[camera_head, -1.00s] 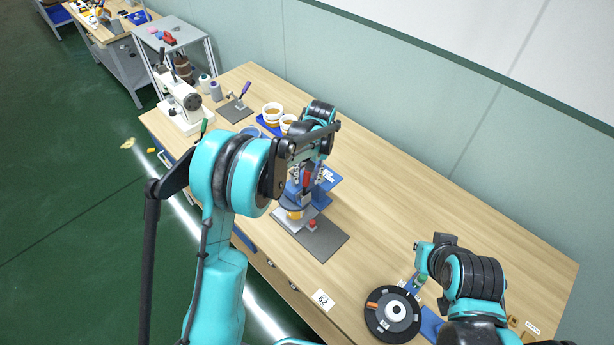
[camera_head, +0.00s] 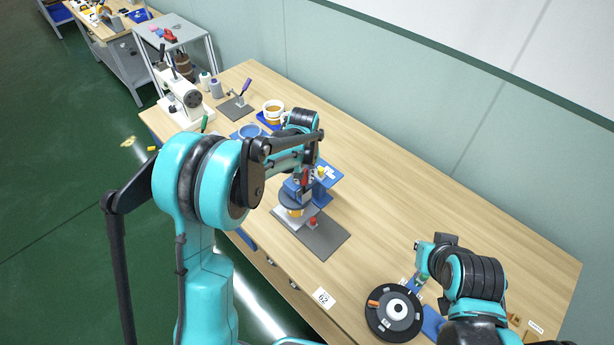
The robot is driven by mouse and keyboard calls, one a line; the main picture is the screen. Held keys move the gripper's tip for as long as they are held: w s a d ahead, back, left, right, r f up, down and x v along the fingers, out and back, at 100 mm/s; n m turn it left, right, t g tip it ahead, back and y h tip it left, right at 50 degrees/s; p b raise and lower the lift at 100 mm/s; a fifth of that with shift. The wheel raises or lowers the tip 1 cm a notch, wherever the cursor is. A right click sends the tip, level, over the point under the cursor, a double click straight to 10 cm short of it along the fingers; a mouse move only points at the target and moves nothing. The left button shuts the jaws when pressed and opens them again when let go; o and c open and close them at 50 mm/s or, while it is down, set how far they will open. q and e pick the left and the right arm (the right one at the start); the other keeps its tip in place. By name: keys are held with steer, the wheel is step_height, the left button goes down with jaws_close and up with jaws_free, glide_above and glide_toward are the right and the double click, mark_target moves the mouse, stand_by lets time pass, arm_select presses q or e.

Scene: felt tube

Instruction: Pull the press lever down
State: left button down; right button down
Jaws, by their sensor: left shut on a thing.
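The blue press (camera_head: 325,190) stands on a grey base plate (camera_head: 322,240) near the table's front edge. A red part, which looks like the press lever (camera_head: 305,177), shows at the fingers of my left gripper (camera_head: 301,182). My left gripper is shut on it at the press's upper left side. My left arm hides part of the press and most of the fingers. My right gripper (camera_head: 413,285) is low over the table beside the black round dial (camera_head: 381,318). Its fingers are too small and covered to tell whether they are open.
A white cup (camera_head: 273,112) on a blue tray, a white sewing machine (camera_head: 181,103) and a small clamp stand (camera_head: 237,105) are at the back left. A label marked 62 (camera_head: 323,298) lies at the front edge. The table's right middle is clear.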

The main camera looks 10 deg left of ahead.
arm_select(q)
steer(key=t, duration=0.1)
steer(key=s+a+t+h+b, duration=0.1)
steer(key=s+h+b, duration=0.1)
steer(key=shift+s+a+f+t, duration=0.2)
steer(key=shift+a+f+t, duration=0.05)
steer(key=shift+t, duration=0.15)
steer(key=c, duration=1.4)
jaws_free()
steer(key=shift+o, duration=0.2)
steer(key=v, duration=1.2)
